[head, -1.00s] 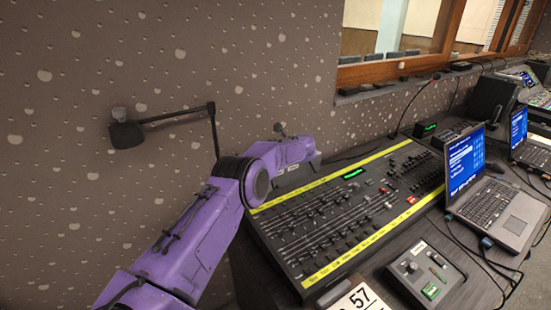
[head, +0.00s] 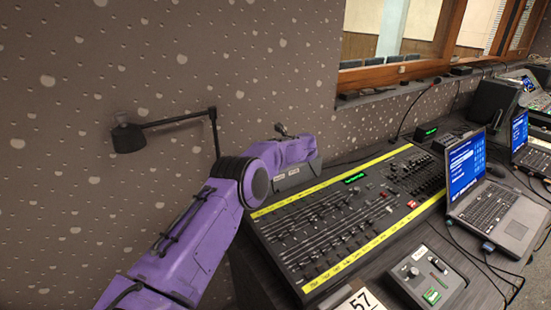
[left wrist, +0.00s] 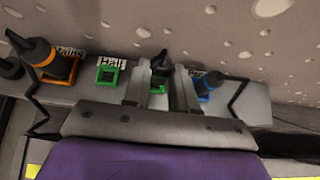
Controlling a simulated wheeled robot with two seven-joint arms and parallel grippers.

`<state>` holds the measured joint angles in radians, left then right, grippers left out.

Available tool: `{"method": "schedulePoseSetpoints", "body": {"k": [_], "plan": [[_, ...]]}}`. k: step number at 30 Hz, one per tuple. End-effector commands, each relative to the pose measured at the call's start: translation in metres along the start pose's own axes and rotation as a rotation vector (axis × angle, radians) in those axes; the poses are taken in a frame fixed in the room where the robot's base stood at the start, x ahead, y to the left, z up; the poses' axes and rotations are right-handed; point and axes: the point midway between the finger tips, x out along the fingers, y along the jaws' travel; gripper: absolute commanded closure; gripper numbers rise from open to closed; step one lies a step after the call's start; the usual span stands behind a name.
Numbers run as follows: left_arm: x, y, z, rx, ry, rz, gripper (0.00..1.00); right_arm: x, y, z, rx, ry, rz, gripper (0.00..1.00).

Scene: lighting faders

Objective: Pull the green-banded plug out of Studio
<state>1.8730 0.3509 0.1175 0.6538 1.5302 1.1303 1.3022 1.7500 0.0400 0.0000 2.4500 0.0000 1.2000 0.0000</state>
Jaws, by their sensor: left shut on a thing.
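In the left wrist view, the two grey fingers of my left gripper (left wrist: 160,74) are shut on a black plug (left wrist: 161,60), with green showing at its lower part between the fingers. The fingers hide much of this plug, so I cannot tell whether it is seated or clear of its socket. To its left is an empty green-framed socket (left wrist: 108,75) on the same grey panel (left wrist: 245,100). The small labels above the sockets are too blurred to read surely. In the head view my left arm hides the plug. My right gripper is not in view.
Black plugs stand at an orange-framed socket (left wrist: 62,72) on the left and a blue-framed socket (left wrist: 204,97) on the right, close to my fingers. The speckled wall (head: 80,190) rises behind the panel. A fader console (head: 335,225) and a laptop (head: 490,200) lie to the right.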

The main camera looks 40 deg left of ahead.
Motion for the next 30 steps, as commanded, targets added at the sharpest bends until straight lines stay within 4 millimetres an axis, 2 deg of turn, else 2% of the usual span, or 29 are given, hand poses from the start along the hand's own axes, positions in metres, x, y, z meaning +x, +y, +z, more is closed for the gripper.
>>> {"method": "schedulePoseSetpoints", "body": {"k": [15, 24, 30], "plan": [[-0.018, 0.000, 0.026, -0.001, 0.000, 0.000, 1.00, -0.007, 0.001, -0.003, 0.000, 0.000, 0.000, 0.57], [-0.018, 0.000, 0.027, 0.000, 0.000, 0.000, 1.00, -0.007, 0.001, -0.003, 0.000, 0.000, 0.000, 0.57], [-0.033, 0.000, 0.048, 0.000, 0.000, 0.000, 1.00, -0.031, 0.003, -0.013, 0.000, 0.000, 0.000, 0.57]]}}
